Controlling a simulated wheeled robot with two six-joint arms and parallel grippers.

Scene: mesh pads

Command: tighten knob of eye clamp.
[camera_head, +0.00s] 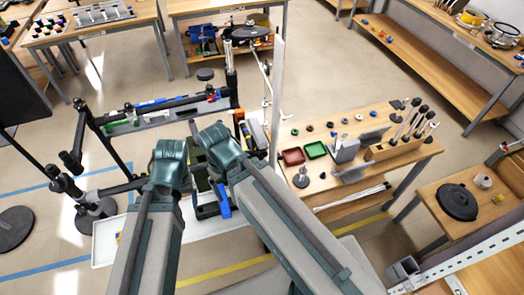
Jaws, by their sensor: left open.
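Small black clamps with knobs (72,160) sit on the black rod frame at the left; I cannot tell which of them is the eye clamp. Another dark clamp fitting (212,95) is at the far end of the frame's rail. My left arm rises from the bottom to a teal joint near the picture's middle. My left gripper (199,172) is small and partly hidden between the two arms; it is open, and I see nothing held. My right arm comes up from the lower right, and its gripper is hidden behind it.
A white tray (106,243) lies low at the left. A round black base (16,229) stands on the floor. A pale upright post (278,90) rises near the middle.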

